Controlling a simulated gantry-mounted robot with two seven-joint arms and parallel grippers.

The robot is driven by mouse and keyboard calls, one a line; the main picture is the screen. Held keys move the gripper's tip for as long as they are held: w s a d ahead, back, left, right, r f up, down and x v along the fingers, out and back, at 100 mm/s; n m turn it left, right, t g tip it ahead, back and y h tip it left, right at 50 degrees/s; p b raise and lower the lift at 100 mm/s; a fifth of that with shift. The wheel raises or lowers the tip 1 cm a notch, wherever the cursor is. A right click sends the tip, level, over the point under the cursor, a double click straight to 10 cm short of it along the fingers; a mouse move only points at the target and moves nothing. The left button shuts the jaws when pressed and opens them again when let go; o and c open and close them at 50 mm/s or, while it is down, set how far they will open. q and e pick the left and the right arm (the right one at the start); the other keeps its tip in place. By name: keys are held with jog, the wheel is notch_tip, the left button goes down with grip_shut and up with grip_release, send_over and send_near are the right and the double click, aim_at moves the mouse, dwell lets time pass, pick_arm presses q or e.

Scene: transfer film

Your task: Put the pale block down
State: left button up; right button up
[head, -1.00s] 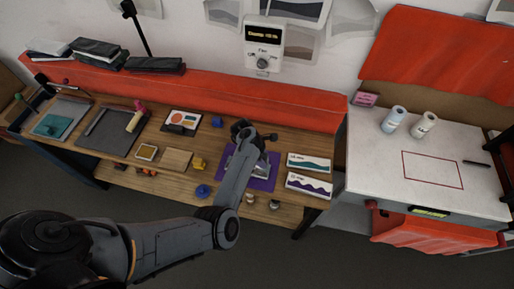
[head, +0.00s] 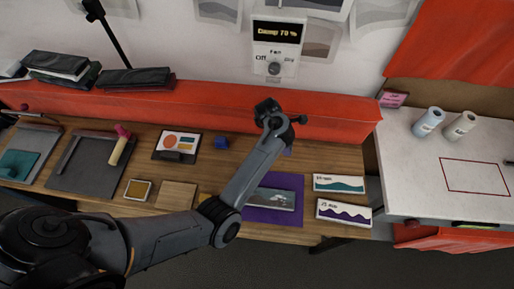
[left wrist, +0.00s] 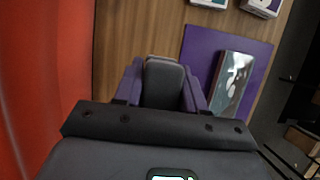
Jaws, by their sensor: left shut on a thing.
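My left gripper (head: 283,138) is above the back of the wooden bench, near the red padded ledge and behind the purple mat (head: 298,215). In the left wrist view its two purple-tinted fingers (left wrist: 163,88) are shut on a grey block (left wrist: 165,75) with rounded corners. It looks dark there, and I cannot tell whether it is the pale block. The head view hides it behind the wrist. A grey picture panel (head: 270,199) lies on the mat, apart from the gripper. My right gripper is not in view.
Two wave-print cards (head: 340,184) lie right of the mat. A pale wooden square (head: 176,195), a small blue object (head: 222,142) and a colour-shape card (head: 178,146) lie to the left. The red ledge (head: 340,122) borders the bench's back. Bare wood lies between ledge and mat.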

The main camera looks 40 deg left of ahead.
pick_arm(q)
jog(key=a+f, duration=0.2)
jog(key=a, duration=0.1)
jog(key=s+a+f+b, duration=0.1)
jog(key=a+f, duration=0.1)
jog(key=a, duration=0.2)
jog(key=s+a+f, duration=0.1)
jog(key=a+f, duration=0.1)
jog(key=a, duration=0.2)
jog(key=shift+b, duration=0.35)
jog(key=shift+f+b, duration=0.6)
jog(key=shift+f, duration=1.5)
jog(key=shift+f, duration=0.1)
jog(key=o, duration=1.1)
